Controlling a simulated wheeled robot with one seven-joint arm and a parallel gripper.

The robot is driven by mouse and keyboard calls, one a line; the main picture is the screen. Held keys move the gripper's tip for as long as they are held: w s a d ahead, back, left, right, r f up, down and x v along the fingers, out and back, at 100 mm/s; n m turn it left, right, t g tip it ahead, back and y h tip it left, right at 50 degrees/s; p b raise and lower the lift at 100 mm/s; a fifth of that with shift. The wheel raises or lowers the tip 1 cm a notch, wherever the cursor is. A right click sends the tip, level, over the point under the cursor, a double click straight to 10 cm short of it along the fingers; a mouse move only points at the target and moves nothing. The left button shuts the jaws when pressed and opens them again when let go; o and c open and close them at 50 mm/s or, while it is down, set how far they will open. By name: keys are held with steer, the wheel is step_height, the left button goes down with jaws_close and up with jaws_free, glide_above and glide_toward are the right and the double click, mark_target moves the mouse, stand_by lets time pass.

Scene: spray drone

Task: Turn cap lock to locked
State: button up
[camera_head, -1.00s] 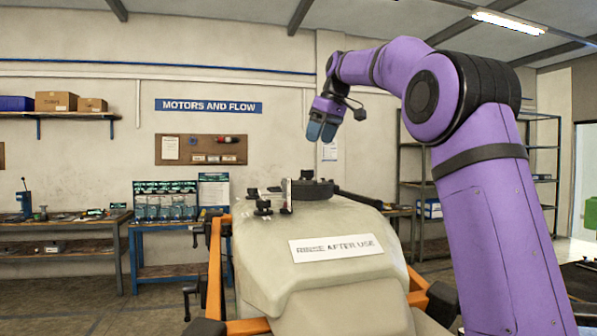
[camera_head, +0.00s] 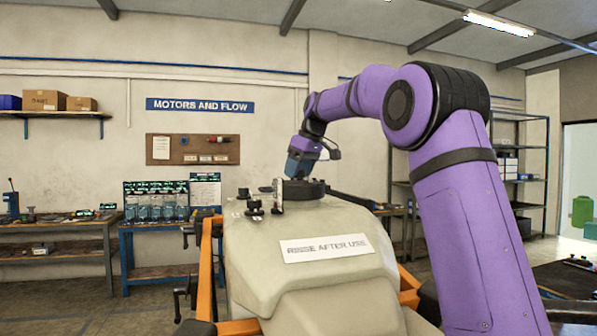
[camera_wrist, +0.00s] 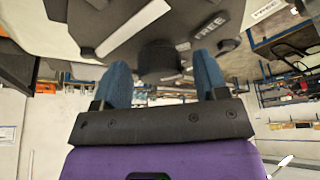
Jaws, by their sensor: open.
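A round black cap (camera_head: 304,188) sits on top of the beige tank (camera_head: 250,255). My gripper (camera_head: 299,168) is just above this cap and hides part of its top. In the wrist view my gripper (camera_wrist: 161,68) is open, its two blue fingers apart. A dark round knob (camera_wrist: 158,58) lies between them, and I cannot tell whether they touch it. I cannot read any label for the locked side.
Small black fittings (camera_head: 254,206) stand on the tank left of the cap. Orange frame bars (camera_head: 205,270) flank the tank. A workbench with blue legs (camera_head: 165,226) and shelves (camera_head: 520,165) stand behind, with free floor on the left.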

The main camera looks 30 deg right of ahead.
steer(key=shift+f, duration=0.2)
steer(key=shift+c, duration=0.3)
steer(key=c, duration=0.9)
